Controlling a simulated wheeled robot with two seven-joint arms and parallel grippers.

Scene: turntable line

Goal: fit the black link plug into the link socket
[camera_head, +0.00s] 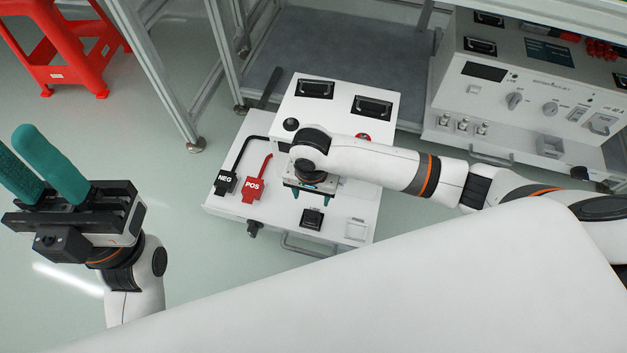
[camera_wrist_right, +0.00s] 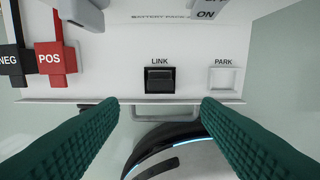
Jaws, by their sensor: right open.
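The black link plug (camera_wrist_right: 160,79) stands at the place marked LINK on the front part of the white battery unit; it also shows in the head view (camera_head: 312,218). It covers the link socket, and I cannot tell how deep it sits. The PARK socket (camera_wrist_right: 224,79) to its right is a white, empty frame (camera_head: 356,229). My right gripper (camera_head: 312,195) is open and empty above the unit, just behind the plug in the head view. Its green fingertips (camera_wrist_right: 160,104) are wide apart, one to each side of the plug, not touching it. My left gripper (camera_head: 22,145) is open and empty, far left.
The black NEG connector (camera_head: 225,183) and red POS connector (camera_head: 254,190) with their cables lie left of the plug. A handle (camera_head: 308,246) runs along the unit's front edge. A grey instrument cabinet (camera_head: 530,85) stands at the back right. A red stool (camera_head: 62,50) is far left.

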